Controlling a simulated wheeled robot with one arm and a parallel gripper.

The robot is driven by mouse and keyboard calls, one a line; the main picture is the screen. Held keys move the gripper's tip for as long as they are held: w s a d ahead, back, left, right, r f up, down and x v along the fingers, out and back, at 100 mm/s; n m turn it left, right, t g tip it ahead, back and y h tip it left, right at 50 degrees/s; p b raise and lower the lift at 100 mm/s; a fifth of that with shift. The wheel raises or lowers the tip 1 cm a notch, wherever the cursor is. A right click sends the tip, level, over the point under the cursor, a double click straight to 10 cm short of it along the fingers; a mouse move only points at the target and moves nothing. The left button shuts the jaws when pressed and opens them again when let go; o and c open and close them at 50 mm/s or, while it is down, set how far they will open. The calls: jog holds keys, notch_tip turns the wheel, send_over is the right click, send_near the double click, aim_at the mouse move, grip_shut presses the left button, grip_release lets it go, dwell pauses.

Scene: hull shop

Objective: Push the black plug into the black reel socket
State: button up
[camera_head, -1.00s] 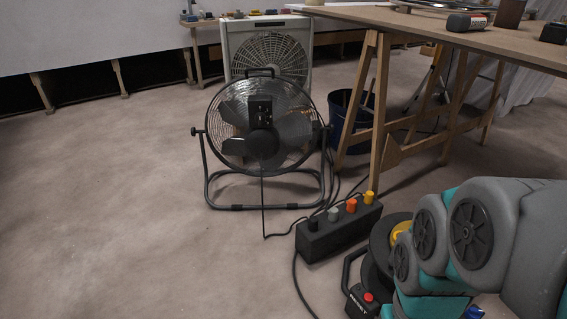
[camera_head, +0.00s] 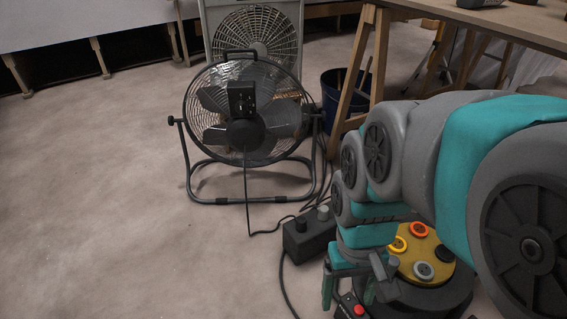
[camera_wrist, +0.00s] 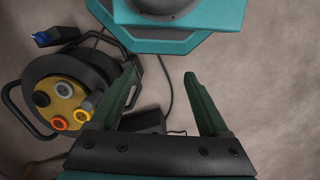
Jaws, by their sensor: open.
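The black plug (camera_head: 300,224) stands upright on the left end of a dark box (camera_head: 308,243). The black reel (camera_head: 428,296) lies at the lower right with a yellow face holding colored sockets. Its black socket (camera_head: 445,254) is on the right of that face and also shows in the wrist view (camera_wrist: 41,99). My gripper (camera_head: 348,304) is open and empty, pointing down in front of the box and left of the reel face. I cannot make out the black plug there.
A grey plug (camera_head: 323,212) stands beside the black one; my arm hides the box's right end. Orange (camera_head: 418,230), yellow (camera_head: 397,244) and grey (camera_head: 423,270) sockets share the reel face. A fan (camera_head: 245,120) with a trailing cable stands behind. Floor at left is clear.

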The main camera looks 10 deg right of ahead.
jog(key=w+m+p, duration=0.1)
jog(key=w+m, duration=0.1)
jog(key=w, duration=1)
jog(key=m+t+p, duration=0.2)
jog(key=p, duration=0.1)
send_over(303, 219)
jog(key=f, duration=1.7)
jog(key=shift+s+f, duration=0.2)
jog(key=shift+s, duration=0.05)
jog(key=shift+w+f, duration=0.2)
jog(key=shift+f+b, duration=0.4)
jog(key=shift+f, duration=0.85)
